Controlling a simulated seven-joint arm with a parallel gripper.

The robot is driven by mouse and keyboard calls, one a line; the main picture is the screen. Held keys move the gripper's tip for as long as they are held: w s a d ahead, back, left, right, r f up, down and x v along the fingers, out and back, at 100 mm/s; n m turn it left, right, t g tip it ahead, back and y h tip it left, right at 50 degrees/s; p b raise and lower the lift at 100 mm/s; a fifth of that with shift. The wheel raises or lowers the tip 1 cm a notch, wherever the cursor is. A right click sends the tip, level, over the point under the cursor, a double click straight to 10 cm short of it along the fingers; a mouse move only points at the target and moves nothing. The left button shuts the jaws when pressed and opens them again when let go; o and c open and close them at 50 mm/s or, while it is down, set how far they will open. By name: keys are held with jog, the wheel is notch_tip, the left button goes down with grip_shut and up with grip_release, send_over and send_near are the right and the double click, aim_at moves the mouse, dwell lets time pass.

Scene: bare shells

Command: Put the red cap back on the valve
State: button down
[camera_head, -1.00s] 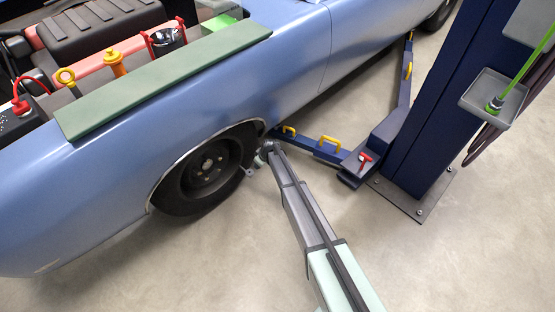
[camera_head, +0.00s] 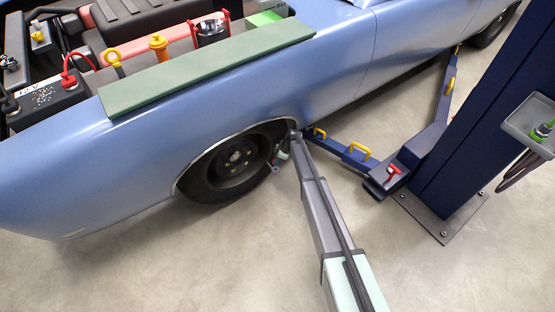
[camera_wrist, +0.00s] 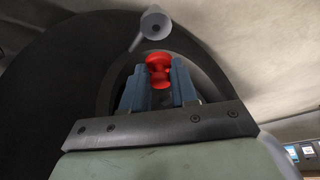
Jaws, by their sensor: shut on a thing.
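My gripper (camera_wrist: 158,80) is shut on the red cap (camera_wrist: 159,66), which sits between the two blue-grey fingers in the wrist view. In the head view my gripper (camera_head: 279,155) is small and at the right side of the car's wheel (camera_head: 236,160), by the tyre. The red cap cannot be made out there. The dark tyre (camera_wrist: 62,70) fills the left of the wrist view behind the fingers. I cannot make out the valve in either view.
A grey round piece on a thin stem (camera_wrist: 154,22) shows just beyond the cap; I cannot tell what it is. The blue fender (camera_head: 330,70) overhangs the wheel. A blue lift arm (camera_head: 340,147) and post (camera_head: 465,130) stand to the right. The floor in front is clear.

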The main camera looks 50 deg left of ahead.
aim_at(275, 170)
jog(key=shift+f, duration=2.85)
jog(key=shift+d+f, duration=0.1)
jog(key=shift+f, duration=0.05)
jog(key=shift+d+r, duration=0.3)
jog(key=shift+w+a+r, duration=0.15)
jog(key=shift+a+r, duration=0.1)
jog(key=shift+a, duration=0.1)
jog(key=shift+f, duration=0.2)
dwell(0.6)
jog(key=shift+c, duration=2.2)
grip_release()
jog(key=shift+d+r, duration=0.1)
jog(key=shift+r, duration=0.1)
